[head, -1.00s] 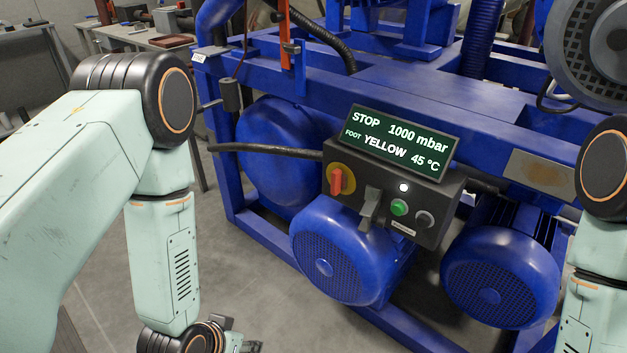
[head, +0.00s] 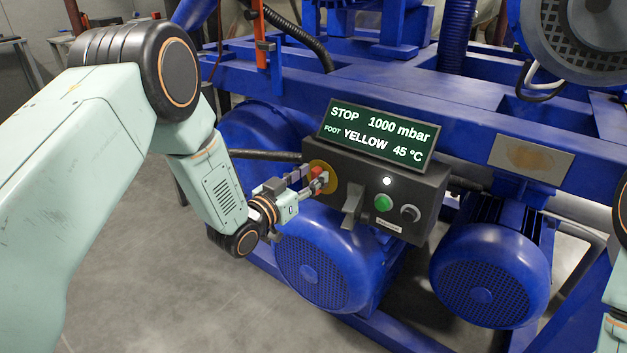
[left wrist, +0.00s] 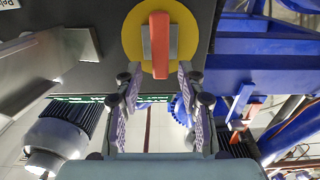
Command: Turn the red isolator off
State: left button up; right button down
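The red isolator handle (head: 318,173) sits on a round yellow plate (head: 331,171) at the left of the dark control box. In the head view my left gripper (head: 311,182) is right at it and partly hides it. In the left wrist view the red handle (left wrist: 160,42) points along the picture's vertical on the yellow plate (left wrist: 133,38). The fingertips of my left gripper (left wrist: 159,72) are apart, one on each side of the handle's near end, with gaps showing. My right gripper is out of view.
The control box (head: 425,195) carries a display (head: 378,135) reading STOP, 1000 mbar, YELLOW, 45 °C. A grey lever (head: 353,203), a lit white lamp (head: 387,181), a green button (head: 383,202) and a dark knob (head: 410,213) sit beside the isolator. Blue motors (head: 320,265) stand below.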

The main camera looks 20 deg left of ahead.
pick_arm(q)
jog(key=shift+w+d, duration=0.15)
jog(key=shift+w, duration=0.4)
grip_shut()
